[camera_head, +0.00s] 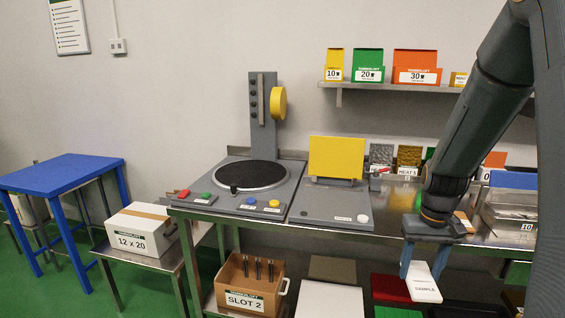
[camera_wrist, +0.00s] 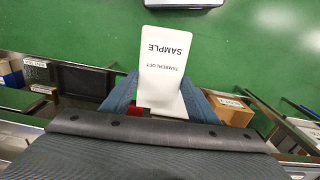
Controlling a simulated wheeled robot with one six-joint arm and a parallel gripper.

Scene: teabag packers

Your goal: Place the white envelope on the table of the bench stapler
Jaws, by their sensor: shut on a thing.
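The white envelope (camera_head: 424,288), printed "SAMPLE", hangs from my gripper (camera_head: 423,266) in front of the workbench's front edge, over the floor side. My gripper is shut on its upper end. In the wrist view the envelope (camera_wrist: 164,62) stands out beyond the two blue fingers of my gripper (camera_wrist: 158,97). Two grey bench machines stand to the left of my gripper. One has a black round plate (camera_head: 250,175) and a post with a yellow disc. The other has a flat grey base (camera_head: 335,208) and an upright yellow panel (camera_head: 336,157). I cannot tell which is the bench stapler.
The steel workbench (camera_head: 400,240) carries the machines, with small packs and a clear bin (camera_head: 508,212) at right. Below are a "SLOT 2" box (camera_head: 243,301) and several trays. A "12 x 20" carton (camera_head: 140,235) and blue table (camera_head: 62,173) stand left.

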